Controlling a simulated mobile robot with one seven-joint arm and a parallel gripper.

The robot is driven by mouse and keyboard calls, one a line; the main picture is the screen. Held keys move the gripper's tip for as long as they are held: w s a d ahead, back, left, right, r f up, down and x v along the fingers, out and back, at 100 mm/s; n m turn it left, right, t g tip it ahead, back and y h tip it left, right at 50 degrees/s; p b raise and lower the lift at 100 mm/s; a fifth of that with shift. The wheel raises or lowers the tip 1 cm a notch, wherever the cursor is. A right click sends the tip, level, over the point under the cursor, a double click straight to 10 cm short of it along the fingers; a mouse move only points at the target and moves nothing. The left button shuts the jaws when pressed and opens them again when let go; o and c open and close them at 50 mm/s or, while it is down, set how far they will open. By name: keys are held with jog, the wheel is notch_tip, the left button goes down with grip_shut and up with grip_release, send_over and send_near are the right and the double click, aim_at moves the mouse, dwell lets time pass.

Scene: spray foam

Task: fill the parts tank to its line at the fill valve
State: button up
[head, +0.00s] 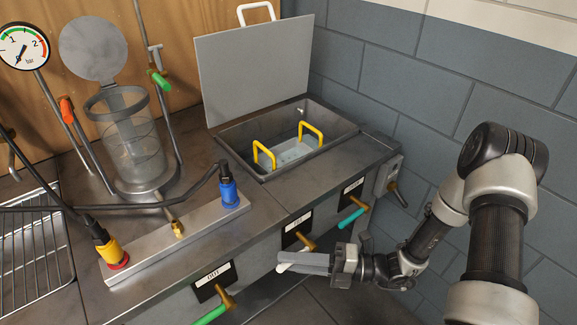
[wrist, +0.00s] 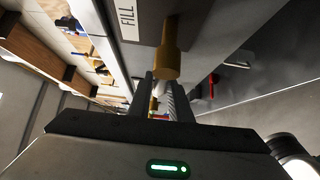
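The parts tank (head: 238,137) is a grey metal basin in the bench with its lid (head: 255,65) raised. A basket with yellow handles (head: 311,130) sits inside; I cannot make out a fill line or the liquid level. The fill valve (head: 303,241) is the middle brass valve on the bench front; its FILL label and brass stem (wrist: 168,55) show in the wrist view. My gripper (head: 285,262) is at this valve, its fingers below the stem. A pale bar, perhaps the lever, shows between or beside the fingers. Whether they grip it is unclear.
An OUT valve with a green lever (head: 211,315) is left of my gripper, and a valve with a teal lever (head: 350,218) is right. A glass cylinder (head: 135,150), pressure gauge (head: 24,46) and hose manifold (head: 175,242) stand on the left. A block wall (head: 400,70) bounds the right.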

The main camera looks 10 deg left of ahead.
grip_shut()
jog(key=shift+c, duration=1.7)
grip_release()
jog(key=shift+f, duration=0.2)
jog(key=shift+o, duration=1.2)
jog(key=shift+f+b, duration=0.75)
jog(key=shift+f, duration=0.4)
jog(key=shift+o, duration=0.6)
jog(key=shift+w+d+f+b, duration=0.1)
jog(key=shift+d+f+b, duration=0.05)
jog(key=shift+f+b, duration=0.2)
jog(key=shift+w+r, duration=0.1)
jog(key=shift+w, duration=0.1)
dwell(1.8)
